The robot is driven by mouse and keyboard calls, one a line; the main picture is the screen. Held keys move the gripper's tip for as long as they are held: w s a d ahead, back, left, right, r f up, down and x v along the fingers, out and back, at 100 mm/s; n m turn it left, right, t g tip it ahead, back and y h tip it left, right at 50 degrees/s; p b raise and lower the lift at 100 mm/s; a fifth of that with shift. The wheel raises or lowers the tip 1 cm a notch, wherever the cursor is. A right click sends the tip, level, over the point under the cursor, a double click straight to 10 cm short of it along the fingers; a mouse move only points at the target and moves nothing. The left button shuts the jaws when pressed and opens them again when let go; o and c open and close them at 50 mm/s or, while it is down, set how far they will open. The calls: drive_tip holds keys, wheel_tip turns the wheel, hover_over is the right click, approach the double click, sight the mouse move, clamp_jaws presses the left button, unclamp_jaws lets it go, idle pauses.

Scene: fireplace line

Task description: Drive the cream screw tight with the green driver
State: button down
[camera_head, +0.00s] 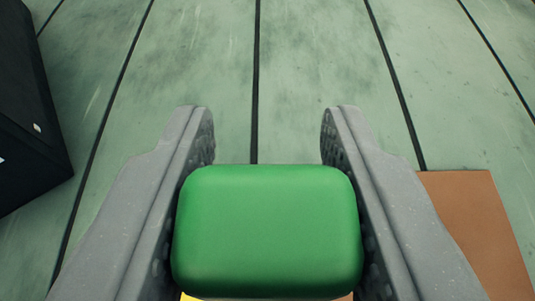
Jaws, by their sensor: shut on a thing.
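My gripper (267,135) is in the lower middle of the view, with its two grey fingers on either side of a green block-like part. This green part, which looks like the handle of the green driver (267,230), is held between the fingers. It has rounded edges and fills the gap between them. The rest of the driver is hidden below or behind the handle. I do not see the cream screw in this view.
The surface below is greenish planks with dark seams, clear ahead of the fingers. A black box-like object (30,110) stands at the left edge. A flat brown panel (480,225) lies at the lower right. A sliver of yellow (188,297) shows under the green handle.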

drive_tip(key=shift+f, duration=0.7)
drive_tip(key=shift+s+f+b, duration=0.15)
drive_tip(key=shift+f+b, duration=0.15)
idle(1.8)
drive_tip(key=shift+r+p, duration=0.6)
drive_tip(key=shift+r, duration=3.15)
drive_tip(key=shift+w, duration=0.2)
drive_tip(key=shift+s, duration=0.1)
